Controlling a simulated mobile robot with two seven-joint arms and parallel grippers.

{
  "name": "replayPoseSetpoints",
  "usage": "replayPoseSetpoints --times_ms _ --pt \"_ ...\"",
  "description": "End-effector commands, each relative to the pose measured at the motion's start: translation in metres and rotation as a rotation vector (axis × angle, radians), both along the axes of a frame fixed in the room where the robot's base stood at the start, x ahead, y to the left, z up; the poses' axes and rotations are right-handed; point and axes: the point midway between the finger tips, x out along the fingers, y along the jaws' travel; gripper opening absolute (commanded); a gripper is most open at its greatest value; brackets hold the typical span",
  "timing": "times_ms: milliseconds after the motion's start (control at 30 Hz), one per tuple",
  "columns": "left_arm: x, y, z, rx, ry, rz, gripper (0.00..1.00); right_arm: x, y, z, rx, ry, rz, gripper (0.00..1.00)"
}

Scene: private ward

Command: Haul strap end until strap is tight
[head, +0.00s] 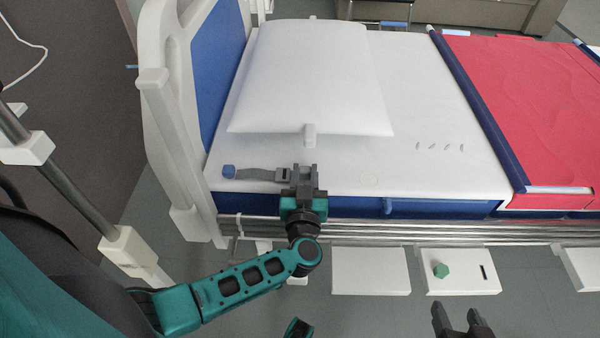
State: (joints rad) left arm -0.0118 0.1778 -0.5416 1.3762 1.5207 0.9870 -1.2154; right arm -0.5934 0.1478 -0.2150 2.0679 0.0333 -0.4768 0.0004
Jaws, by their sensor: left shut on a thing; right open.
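A grey strap (257,173) lies on the white mattress near the bed's front edge, below the pillow. My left gripper (304,175) is at the right end of the strap, just right of the buckle, and is shut on the strap end. The gripped part is hidden by the fingers. My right gripper (460,318) is at the bottom right, beyond the bed's front side, open and empty.
A white pillow (312,80) lies behind the strap. The white headboard (170,120) stands at left and a red cover (530,110) lies at right. Metal side rails (420,232) run along the front. A white panel (458,272) with a green knob is below.

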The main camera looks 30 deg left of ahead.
Motion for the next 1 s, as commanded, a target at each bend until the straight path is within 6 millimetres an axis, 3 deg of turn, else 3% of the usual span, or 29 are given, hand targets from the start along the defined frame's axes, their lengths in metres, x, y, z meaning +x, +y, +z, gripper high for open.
replayPoseSetpoints --times_ms 233,567,600,833,1000 --pt "0.013 -0.024 0.002 -0.003 0.002 0.002 0.0 0.0 0.0 0.009 0.0 -0.001 0.0 0.58" --pt "0.015 -0.027 0.001 0.0 0.001 -0.003 0.0 0.0 0.0 0.008 -0.001 -0.001 0.001 0.58" --pt "0.015 -0.027 0.001 -0.001 0.0 -0.003 0.34 0.0 0.0 0.008 -0.001 -0.001 0.001 0.58" --pt "0.014 -0.027 0.001 -0.001 0.0 -0.002 0.56 0.0 -0.001 0.008 -0.003 -0.001 0.002 0.58" --pt "0.014 -0.027 0.001 -0.001 0.002 -0.002 0.57 0.0 -0.001 0.008 -0.006 -0.002 0.004 0.58"
